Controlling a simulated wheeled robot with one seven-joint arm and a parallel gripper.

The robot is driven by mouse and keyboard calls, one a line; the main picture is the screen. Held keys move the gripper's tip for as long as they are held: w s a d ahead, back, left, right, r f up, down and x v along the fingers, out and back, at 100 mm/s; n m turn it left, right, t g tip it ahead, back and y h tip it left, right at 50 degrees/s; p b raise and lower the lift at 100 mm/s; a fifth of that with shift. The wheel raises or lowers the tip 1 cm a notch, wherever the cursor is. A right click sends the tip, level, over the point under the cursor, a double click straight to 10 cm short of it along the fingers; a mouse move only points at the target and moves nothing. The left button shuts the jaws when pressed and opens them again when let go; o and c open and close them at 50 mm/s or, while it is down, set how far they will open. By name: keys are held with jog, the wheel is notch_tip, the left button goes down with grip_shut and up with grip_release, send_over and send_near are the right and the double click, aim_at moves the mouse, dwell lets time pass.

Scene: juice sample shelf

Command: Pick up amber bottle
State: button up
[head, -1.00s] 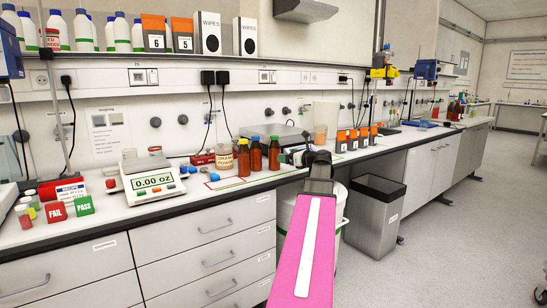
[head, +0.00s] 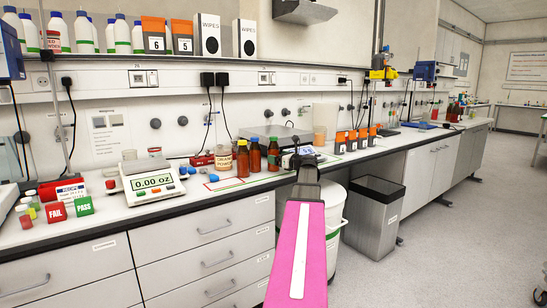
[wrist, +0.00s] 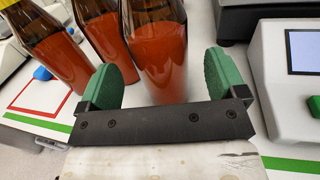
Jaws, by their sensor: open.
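Three amber bottles with red-orange contents stand upright in a row on the bench: a left one (head: 242,160) with a yellow cap, a middle one (head: 256,157) and a right one (head: 273,155). In the wrist view, my gripper (wrist: 168,72) is open, its green pads on either side of the right bottle (wrist: 160,55). Whether a pad touches the glass cannot be told. The middle bottle (wrist: 103,30) is just outside the left pad, with the left bottle (wrist: 55,45) farther left. My arm largely hides the gripper in the head view.
A labelled jar (head: 223,158) stands left of the bottles, and a scale (head: 152,180) farther left. A grey device (wrist: 290,60) is close to the gripper's right. Orange-labelled boxes (head: 352,141) stand farther right. A bin (head: 375,215) is on the floor.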

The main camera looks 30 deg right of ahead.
jog(key=x, duration=0.3)
jog(key=shift+w+r, duration=0.1)
jog(key=shift+w, duration=0.1)
jog(key=c, duration=1.2)
